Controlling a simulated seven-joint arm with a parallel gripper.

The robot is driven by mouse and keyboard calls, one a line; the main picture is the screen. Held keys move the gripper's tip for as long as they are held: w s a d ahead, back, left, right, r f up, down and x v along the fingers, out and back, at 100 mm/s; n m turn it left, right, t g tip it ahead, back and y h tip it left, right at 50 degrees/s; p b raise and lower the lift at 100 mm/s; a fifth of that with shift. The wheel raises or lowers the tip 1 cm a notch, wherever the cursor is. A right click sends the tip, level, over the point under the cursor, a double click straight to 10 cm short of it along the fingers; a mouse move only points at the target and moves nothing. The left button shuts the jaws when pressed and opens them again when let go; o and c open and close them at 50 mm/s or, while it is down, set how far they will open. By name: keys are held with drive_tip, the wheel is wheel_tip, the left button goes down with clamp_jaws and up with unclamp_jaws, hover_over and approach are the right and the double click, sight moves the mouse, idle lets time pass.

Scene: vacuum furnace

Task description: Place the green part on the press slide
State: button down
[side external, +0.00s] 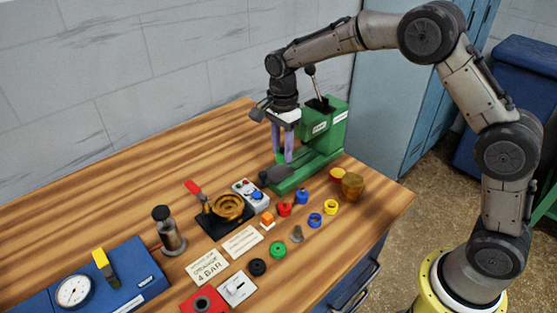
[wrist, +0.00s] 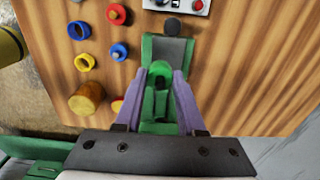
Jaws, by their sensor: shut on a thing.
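My gripper (side external: 283,158) points down over the green press (side external: 322,130), above its base. In the wrist view its two purple fingers (wrist: 162,80) are closed on the green part (wrist: 160,67), a rounded piece with a dark centre at the fingertips. The press slide, with a dark grey pad (side external: 280,173) and a black knob (side external: 263,176), lies at the front of the press base. In the wrist view the pad (wrist: 167,50) is just beyond the held part. Whether the part touches the slide is unclear.
Red (side external: 285,209), blue and yellow pieces and a brass-coloured cylinder (side external: 352,185) stand in front of the press. A control box (side external: 249,190) and a black stand with a brass ring (side external: 230,207) are to the left. The rear left tabletop is clear.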

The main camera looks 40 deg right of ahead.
sight(279, 161)
drive_tip(key=shift+w+f, duration=0.5)
drive_tip(key=shift+f, duration=0.75)
drive_tip(key=shift+w+f, duration=0.15)
drive_tip(key=shift+f, duration=0.75)
drive_tip(key=shift+f, duration=0.15)
drive_tip(key=c, duration=0.5)
unclamp_jaws()
